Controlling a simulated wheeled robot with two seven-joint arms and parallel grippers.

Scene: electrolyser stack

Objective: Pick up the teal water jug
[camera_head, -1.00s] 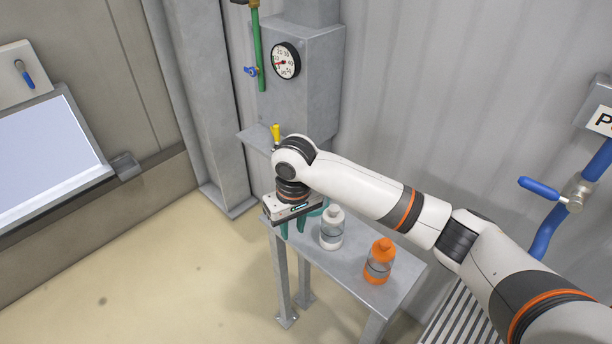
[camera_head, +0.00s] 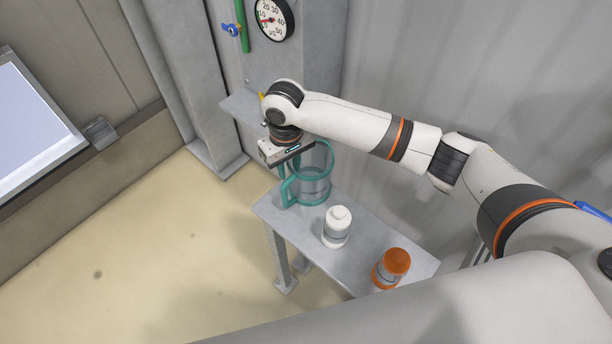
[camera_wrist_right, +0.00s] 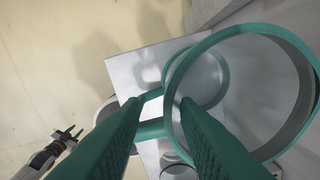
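The teal water jug (camera_head: 326,181) stands upright on the far end of the small grey table, its handle (camera_head: 288,191) toward the left. In the right wrist view its round rim (camera_wrist_right: 300,60) fills the right side, and parts of the handle (camera_wrist_right: 150,129) cross the gap between my fingers. My right gripper (camera_head: 284,160) is above the handle side of the jug. Its teal fingers are apart in the wrist view (camera_wrist_right: 160,102), not closed on the handle. My left gripper (camera_wrist_right: 69,133) shows small at the lower left of the wrist view, its fingers apart; the head view does not show it.
A grey cabinet with a gauge (camera_head: 271,19) and a ledge rises behind. The floor (camera_head: 130,250) to the left is clear.

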